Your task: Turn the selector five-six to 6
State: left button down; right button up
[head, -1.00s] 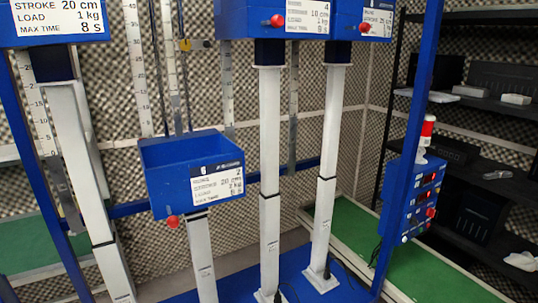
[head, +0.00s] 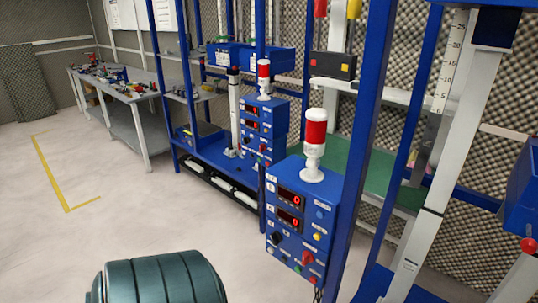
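A near blue control box (head: 332,215) stands right of centre, with a red and white lamp (head: 315,135) on top and two red digital displays. A black selector knob (head: 277,238) is at the lower left of its face, and a red knob (head: 307,257) is to the right. The labels are too small to read, so I cannot tell which knob is selector five-six or where it points. A second blue control box (head: 250,118) with a similar lamp stands farther back. Neither of my grippers is in view.
Blue frame posts (head: 366,130) rise beside the near box. A white column (head: 440,170) and blue boxes stand at the right. A grey workbench (head: 128,100) with small items is at the back left. The pale floor (head: 120,215) at left is open, with a yellow line.

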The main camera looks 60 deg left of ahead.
aim_at(276, 236)
jog(key=u, duration=1.6)
jog(key=k+j, duration=0.05)
